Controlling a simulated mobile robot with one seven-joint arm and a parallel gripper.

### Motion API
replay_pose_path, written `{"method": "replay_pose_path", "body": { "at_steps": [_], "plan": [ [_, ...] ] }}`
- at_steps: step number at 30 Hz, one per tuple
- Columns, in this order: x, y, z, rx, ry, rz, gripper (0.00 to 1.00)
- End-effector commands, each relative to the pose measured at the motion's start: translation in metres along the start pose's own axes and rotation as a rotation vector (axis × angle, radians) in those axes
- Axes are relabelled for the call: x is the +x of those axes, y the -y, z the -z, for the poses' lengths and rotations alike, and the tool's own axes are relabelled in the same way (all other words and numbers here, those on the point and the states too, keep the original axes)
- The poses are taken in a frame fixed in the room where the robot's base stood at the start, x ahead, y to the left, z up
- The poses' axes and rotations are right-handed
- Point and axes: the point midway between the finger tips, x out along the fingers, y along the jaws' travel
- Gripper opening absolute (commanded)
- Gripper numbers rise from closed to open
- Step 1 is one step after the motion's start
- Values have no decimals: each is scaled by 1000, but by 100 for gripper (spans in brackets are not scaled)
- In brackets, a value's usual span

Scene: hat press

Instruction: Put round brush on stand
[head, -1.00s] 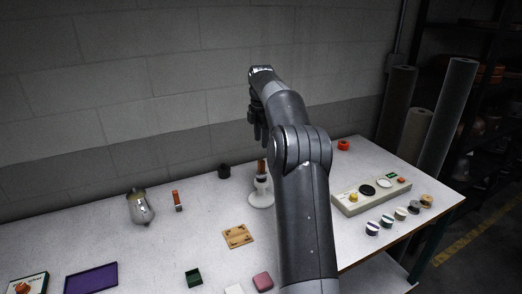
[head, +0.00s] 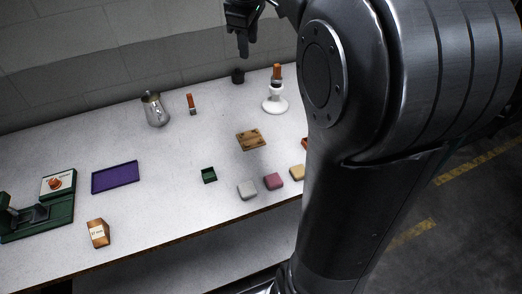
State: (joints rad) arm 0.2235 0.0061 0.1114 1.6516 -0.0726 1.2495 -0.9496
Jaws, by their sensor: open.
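A brush with an orange-brown handle (head: 277,72) stands upright in the top of a white stand (head: 275,106) with a round base, at the back of the table. I take it for the round brush; its bristles are hidden in the stand. My gripper (head: 243,50) is open and empty at the top of the head view, apart from the brush and to the left of the stand.
A metal jug (head: 155,109), dark cup (head: 237,76), wooden plate (head: 250,140), green box (head: 209,175), purple tray (head: 116,177) and several coloured blocks stand about. A green press (head: 62,200) is at left. My arm hides the table's right side.

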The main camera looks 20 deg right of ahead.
Motion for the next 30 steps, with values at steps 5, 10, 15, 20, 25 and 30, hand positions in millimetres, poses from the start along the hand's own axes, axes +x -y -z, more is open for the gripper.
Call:
{"method": "replay_pose_path", "body": {
  "at_steps": [5,10,15,20,25,30],
  "plan": [
    [-13,65,-22,197,-50,-43,42],
    [-11,124,-49,396,-113,-65,42],
    [3,180,-78,596,-185,-65,42],
    [22,221,-101,753,-247,-48,42],
    [36,244,-114,849,-283,-32,42],
    [40,249,-116,873,-290,-26,42]
  ]
}}
